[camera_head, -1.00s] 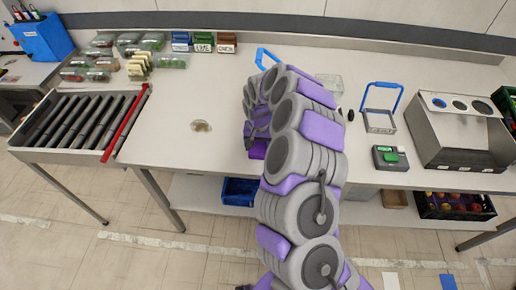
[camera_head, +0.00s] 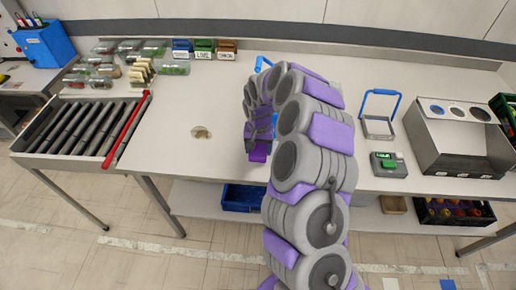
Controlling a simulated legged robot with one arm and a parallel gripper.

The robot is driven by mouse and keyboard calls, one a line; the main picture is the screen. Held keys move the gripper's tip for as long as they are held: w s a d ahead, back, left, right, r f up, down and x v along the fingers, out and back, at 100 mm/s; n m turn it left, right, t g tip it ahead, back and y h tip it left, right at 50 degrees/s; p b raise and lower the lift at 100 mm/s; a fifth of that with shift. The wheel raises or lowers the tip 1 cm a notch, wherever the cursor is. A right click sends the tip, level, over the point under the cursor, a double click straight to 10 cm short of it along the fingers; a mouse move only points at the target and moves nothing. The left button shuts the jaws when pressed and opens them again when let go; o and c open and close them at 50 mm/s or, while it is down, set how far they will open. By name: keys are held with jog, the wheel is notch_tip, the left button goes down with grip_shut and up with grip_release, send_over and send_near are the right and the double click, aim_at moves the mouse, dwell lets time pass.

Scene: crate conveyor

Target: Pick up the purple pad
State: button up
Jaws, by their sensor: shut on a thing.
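The purple pad (camera_head: 258,154) shows as a deep purple patch at the lower end of my arm, near the front edge of the white worktable (camera_head: 190,105). My gripper (camera_head: 260,143) points down and is shut on the pad. The fingers are small and dark here, and my own arm links hide part of the grip. I cannot tell whether the pad is clear of the tabletop.
A roller conveyor (camera_head: 85,130) with a red bar is at the left. Several clear boxes and three labelled bins (camera_head: 204,48) stand at the back. A blue-handled frame (camera_head: 378,125), a green-topped device (camera_head: 388,164) and a grey box (camera_head: 455,160) are at right.

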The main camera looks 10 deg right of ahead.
jog(key=s+r+p, duration=0.1)
jog(key=s, duration=1.4)
jog(key=shift+s+r+p, duration=0.15)
jog(key=shift+p, duration=0.15)
jog(key=shift+a, duration=0.1)
jog(key=o, duration=0.4)
jog(key=c, duration=0.3)
jog(key=shift+r, duration=0.1)
